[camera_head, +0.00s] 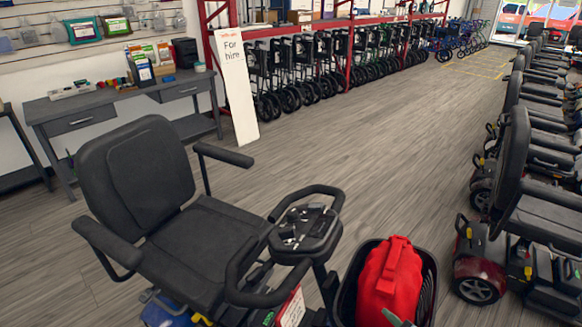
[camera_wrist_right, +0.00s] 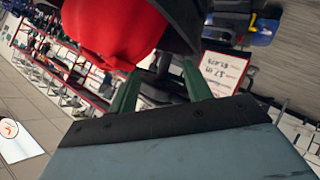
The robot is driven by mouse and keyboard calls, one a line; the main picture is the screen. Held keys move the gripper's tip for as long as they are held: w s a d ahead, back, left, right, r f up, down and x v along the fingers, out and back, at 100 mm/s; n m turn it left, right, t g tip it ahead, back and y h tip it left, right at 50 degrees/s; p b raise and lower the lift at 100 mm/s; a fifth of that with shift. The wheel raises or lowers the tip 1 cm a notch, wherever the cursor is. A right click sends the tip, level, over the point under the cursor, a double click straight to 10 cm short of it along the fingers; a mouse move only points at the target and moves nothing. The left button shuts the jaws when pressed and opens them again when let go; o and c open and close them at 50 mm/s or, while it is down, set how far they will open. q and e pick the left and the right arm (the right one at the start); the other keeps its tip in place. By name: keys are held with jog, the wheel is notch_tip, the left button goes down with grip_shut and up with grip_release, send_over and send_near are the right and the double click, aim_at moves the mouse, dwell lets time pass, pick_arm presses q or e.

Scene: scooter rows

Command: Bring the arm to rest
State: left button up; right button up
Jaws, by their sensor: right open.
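My right gripper (camera_wrist_right: 160,88) shows in the right wrist view with its two green fingers apart and nothing between them. A red bag (camera_head: 390,280) sits in the black basket (camera_head: 350,285) at the front of the nearest scooter (camera_head: 205,240). The red bag (camera_wrist_right: 105,30) and the dark basket (camera_wrist_right: 190,22) also fill the top of the right wrist view, just beyond the fingertips. I cannot tell the exact gap between fingers and basket. My left gripper is not in view.
A desk (camera_head: 120,100) with boxes stands at the back left. A "For hire" sign (camera_head: 236,85) leans by a red rack (camera_head: 350,20) of folded walkers. A row of scooters (camera_head: 520,200) lines the right side. The floor (camera_head: 370,150) between is clear.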

jog(key=s+d+m+g+h, duration=0.2)
jog(key=s+d+m+g, duration=0.2)
jog(key=s+m+g, duration=0.75)
jog(key=s+f+n+t, duration=0.1)
jog(key=s+f, duration=0.1)
jog(key=f, duration=1.1)
jog(key=s+f+n+t, duration=0.2)
jog(key=s+f, duration=0.1)
jog(key=f, duration=1)
jog(key=s+d+f+g, duration=0.1)
jog(key=s+d+f, duration=0.1)
jog(key=s+f, duration=0.5)
jog(key=s+d+f, duration=0.2)
jog(key=s+f, duration=0.5)
jog(key=s, duration=0.1)
jog(key=shift+s+d+g, duration=0.25)
jog(key=shift+d+g, duration=0.05)
jog(key=shift+g, duration=0.05)
